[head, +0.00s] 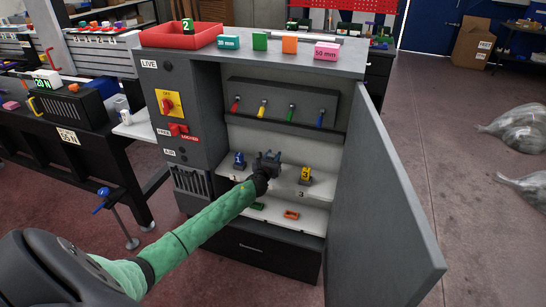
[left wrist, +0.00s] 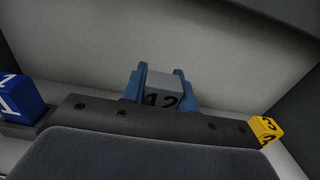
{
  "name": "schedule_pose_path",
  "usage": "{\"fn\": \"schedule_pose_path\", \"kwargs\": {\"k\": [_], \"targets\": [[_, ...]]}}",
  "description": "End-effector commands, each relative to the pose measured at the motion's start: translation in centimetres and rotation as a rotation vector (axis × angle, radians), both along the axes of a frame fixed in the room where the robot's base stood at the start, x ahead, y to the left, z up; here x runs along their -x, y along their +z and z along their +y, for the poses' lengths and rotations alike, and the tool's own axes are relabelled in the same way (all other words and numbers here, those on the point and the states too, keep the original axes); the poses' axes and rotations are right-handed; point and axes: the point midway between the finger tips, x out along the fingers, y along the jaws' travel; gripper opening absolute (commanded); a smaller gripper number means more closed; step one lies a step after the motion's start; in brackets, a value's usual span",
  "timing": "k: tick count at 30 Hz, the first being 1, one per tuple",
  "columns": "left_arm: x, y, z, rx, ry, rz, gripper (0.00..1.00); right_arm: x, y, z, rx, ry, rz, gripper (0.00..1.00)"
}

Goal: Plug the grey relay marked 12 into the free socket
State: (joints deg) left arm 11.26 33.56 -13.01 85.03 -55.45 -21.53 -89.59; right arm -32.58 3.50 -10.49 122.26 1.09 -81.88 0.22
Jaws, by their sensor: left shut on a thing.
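The grey relay marked 12 (left wrist: 163,92) sits between the two blue fingers of my left gripper (left wrist: 163,88) in the left wrist view. In the head view the left gripper (head: 268,160) is inside the open cabinet, above the white shelf, shut on the relay. A blue relay (head: 239,160) stands to its left and a yellow relay (head: 305,175) to its right; these show as blue marked 1 (left wrist: 22,100) and yellow marked 3 (left wrist: 267,130). The free socket is hidden by my gripper, so I cannot tell whether the relay touches it. My right gripper is out of view.
The cabinet door (head: 378,205) stands open on the right. Coloured levers (head: 277,108) hang from a dark panel above the relays. Green (head: 257,206) and orange (head: 291,214) pieces lie on the lower shelf. A red tray (head: 180,37) and coloured blocks are on top.

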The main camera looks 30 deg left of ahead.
Motion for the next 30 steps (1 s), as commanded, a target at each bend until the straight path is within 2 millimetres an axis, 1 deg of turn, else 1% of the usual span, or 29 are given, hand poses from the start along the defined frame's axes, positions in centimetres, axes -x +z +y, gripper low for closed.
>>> {"fn": "schedule_pose_path", "kwargs": {"k": [30], "targets": [[0.0,-2.1,0.0,0.000,0.000,0.000,0.06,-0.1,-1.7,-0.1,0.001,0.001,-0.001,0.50]]}}
